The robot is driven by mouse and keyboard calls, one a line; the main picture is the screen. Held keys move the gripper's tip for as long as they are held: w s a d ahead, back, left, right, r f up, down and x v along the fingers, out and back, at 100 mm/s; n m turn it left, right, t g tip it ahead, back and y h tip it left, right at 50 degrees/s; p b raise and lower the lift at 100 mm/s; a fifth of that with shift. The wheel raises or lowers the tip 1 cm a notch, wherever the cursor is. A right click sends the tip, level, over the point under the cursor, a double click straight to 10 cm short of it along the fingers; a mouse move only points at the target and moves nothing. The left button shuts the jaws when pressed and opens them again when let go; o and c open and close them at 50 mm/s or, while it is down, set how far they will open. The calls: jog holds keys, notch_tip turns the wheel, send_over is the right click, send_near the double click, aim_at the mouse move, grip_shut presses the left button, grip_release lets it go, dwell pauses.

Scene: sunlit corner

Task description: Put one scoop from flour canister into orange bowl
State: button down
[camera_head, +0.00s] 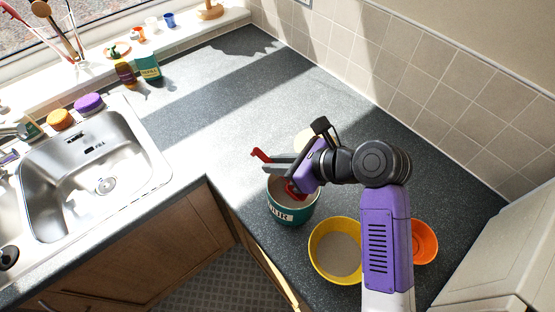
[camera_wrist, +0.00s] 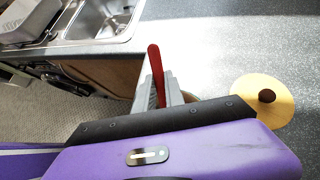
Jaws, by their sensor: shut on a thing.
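The teal flour canister (camera_head: 289,212), its label partly readable, stands open near the counter's front edge. My gripper (camera_head: 275,166) is above its mouth, shut on the red scoop (camera_head: 260,155). The scoop's handle sticks out past the fingers, and it also shows upright in the wrist view (camera_wrist: 155,62). More red shows below the gripper at the canister's mouth; I cannot tell how deep the scoop sits or whether it holds flour. The orange bowl (camera_head: 427,243) is right of my arm, which hides its left part.
A yellow bowl (camera_head: 318,265) stands between the canister and my arm. A pale round lid with a dark knob (camera_wrist: 250,103) lies behind the canister. The sink (camera_head: 60,190) is left, the tiled wall behind. The middle of the counter is clear.

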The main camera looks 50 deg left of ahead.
aim_at(262, 155)
jog(key=shift+s+a+r+h, duration=0.1)
jog(key=shift+a+r+h, duration=0.2)
jog(key=shift+r, duration=0.3)
jog(key=shift+a+r+h, duration=0.2)
jog(key=shift+r+h, duration=0.2)
jog(key=shift+r, duration=0.2)
jog(key=shift+a+r+t+h, duration=0.45)
jog(key=shift+a+t+h, duration=0.05)
jog(key=shift+h, duration=0.4)
jog(key=shift+s+a+r+t+h, duration=0.15)
jog(key=shift+r+h, duration=0.1)
jog(key=shift+h, duration=0.45)
jog(key=shift+a+r+t+h, duration=0.15)
jog(key=shift+r+h, duration=0.1)
jog(key=shift+h, duration=0.45)
